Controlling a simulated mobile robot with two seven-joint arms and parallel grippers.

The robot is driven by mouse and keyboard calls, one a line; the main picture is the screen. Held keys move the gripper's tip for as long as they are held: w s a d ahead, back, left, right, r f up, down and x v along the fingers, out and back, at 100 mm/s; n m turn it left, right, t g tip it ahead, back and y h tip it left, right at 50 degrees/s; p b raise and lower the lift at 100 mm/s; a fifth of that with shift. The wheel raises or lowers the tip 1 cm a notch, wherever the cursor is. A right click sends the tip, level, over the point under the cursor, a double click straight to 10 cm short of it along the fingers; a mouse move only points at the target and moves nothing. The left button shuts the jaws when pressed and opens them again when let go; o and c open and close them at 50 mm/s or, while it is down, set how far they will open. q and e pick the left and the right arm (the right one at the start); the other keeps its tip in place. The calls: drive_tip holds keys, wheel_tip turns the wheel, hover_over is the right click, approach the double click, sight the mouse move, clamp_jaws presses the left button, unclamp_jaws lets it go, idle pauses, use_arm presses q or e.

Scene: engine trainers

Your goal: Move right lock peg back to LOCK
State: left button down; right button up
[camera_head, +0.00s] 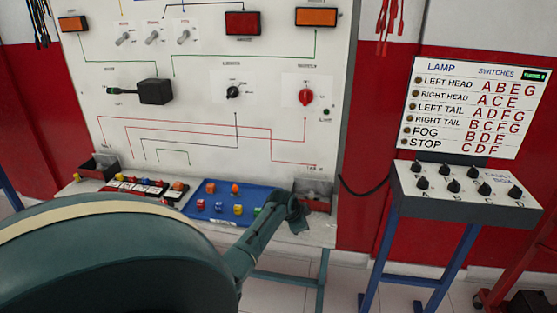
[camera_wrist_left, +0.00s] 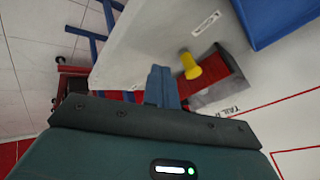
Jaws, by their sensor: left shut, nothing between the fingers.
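A yellow peg (camera_wrist_left: 189,66) stands out beside a red and dark housing (camera_wrist_left: 215,80) in the left wrist view. In the head view this housing (camera_head: 318,206) sits at the right end of the white shelf, and the peg is not visible there. My left gripper (camera_head: 293,207) is just left of the housing. Its fingers (camera_wrist_left: 161,78) are shut and empty, close beside the peg in the picture; I cannot tell whether they touch it. A small label (camera_wrist_left: 206,22) lies on the shelf near the peg, too small to read. My right gripper is not in view.
A blue tray (camera_head: 213,188) with small coloured parts lies left of my gripper. A similar housing (camera_head: 98,167) is at the shelf's left end. The white wiring panel (camera_head: 215,130) rises behind. A switch box (camera_head: 465,190) on a blue stand is to the right.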

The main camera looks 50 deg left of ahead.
use_arm(q)
drive_tip(key=v, duration=0.4)
drive_tip(key=shift+s+d+f+p, duration=0.1)
drive_tip(key=shift+s+d+p, duration=0.1)
drive_tip(key=shift+s+p, duration=0.1)
drive_tip(key=p+v, duration=0.1)
drive_tip(key=v, duration=1.5)
drive_tip(key=shift+s, duration=0.15)
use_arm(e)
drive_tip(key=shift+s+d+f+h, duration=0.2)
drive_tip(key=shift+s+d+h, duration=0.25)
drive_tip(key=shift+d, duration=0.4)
use_arm(q)
drive_tip(key=shift+d, duration=0.1)
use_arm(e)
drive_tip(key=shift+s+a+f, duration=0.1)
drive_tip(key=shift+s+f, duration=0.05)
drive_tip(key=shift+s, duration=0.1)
